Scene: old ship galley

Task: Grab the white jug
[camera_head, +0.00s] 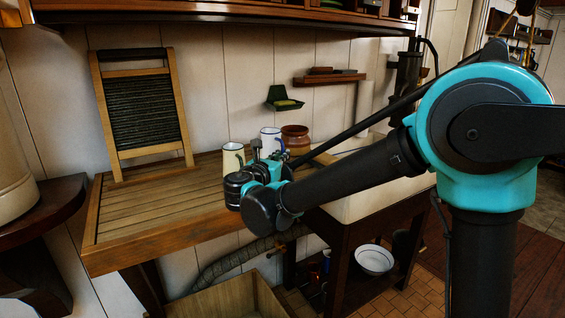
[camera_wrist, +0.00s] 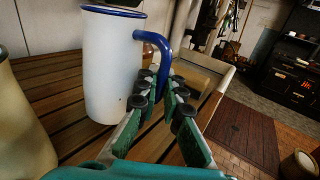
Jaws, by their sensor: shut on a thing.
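The white jug (camera_wrist: 108,65), with a blue rim and blue handle, stands upright on the slatted wooden counter (camera_head: 150,212). In the head view the white jug (camera_head: 268,142) is partly hidden behind my gripper (camera_head: 272,163) and wrist. In the wrist view my gripper (camera_wrist: 162,97) is shut on the jug's blue handle (camera_wrist: 163,62), with fingers on both sides of its lower part. The jug's body is to the left of the fingers.
A cream jug (camera_head: 232,156) stands close to the left of the white one; a brown pot (camera_head: 296,138) stands behind to the right. A washboard (camera_head: 143,112) leans on the wall. The left part of the counter is clear. A pale sink (camera_wrist: 190,78) lies right of the jug.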

